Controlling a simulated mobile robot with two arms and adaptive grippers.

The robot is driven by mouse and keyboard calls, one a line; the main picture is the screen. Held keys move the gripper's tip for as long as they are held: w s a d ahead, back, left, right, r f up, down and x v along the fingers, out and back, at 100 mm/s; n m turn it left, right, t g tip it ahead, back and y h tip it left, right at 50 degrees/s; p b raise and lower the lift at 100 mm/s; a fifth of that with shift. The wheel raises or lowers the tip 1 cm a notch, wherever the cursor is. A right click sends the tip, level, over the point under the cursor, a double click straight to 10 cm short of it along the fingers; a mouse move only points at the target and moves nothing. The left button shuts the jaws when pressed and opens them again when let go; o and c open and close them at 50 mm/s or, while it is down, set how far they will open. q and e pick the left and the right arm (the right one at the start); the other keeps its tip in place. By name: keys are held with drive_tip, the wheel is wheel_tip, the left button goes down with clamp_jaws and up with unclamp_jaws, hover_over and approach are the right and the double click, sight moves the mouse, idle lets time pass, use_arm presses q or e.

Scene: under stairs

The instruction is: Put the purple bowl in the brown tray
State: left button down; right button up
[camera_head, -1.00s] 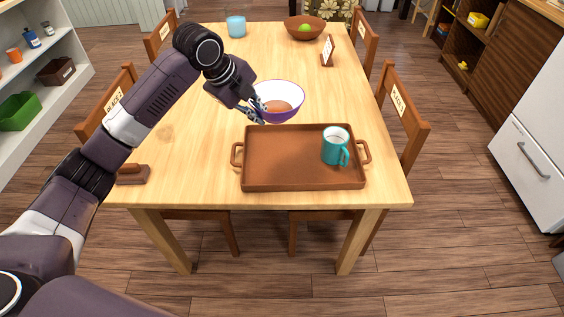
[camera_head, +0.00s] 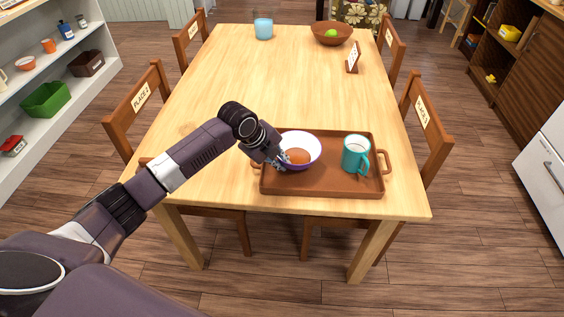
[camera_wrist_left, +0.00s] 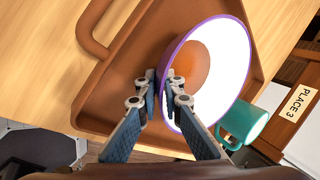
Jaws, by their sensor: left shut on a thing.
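The purple bowl (camera_head: 300,148), white inside with a brown-orange patch at its bottom, is over the left half of the brown tray (camera_head: 322,188). I cannot tell if it touches the tray floor. My left gripper (camera_head: 281,160) is shut on the bowl's left rim. In the left wrist view, the fingertips (camera_wrist_left: 166,88) pinch the purple rim of the bowl (camera_wrist_left: 228,62), with the tray (camera_wrist_left: 105,102) beneath. My right gripper is not in view.
A teal mug (camera_head: 356,154) stands on the tray's right side, close to the bowl. A blue cup (camera_head: 263,27), a brown bowl with a green fruit (camera_head: 331,34) and a small sign stand at the table's far end. The table's middle is clear. Chairs flank the table.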

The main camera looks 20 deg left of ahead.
use_arm(q)
drive_tip(key=shift+f, duration=0.1)
drive_tip(key=c, duration=2.3)
unclamp_jaws()
drive_tip(key=shift+f, duration=0.15)
drive_tip(key=shift+c, duration=0.2)
drive_tip(key=shift+r, duration=0.3)
drive_tip(key=v, duration=1.2)
drive_tip(key=shift+f, duration=0.15)
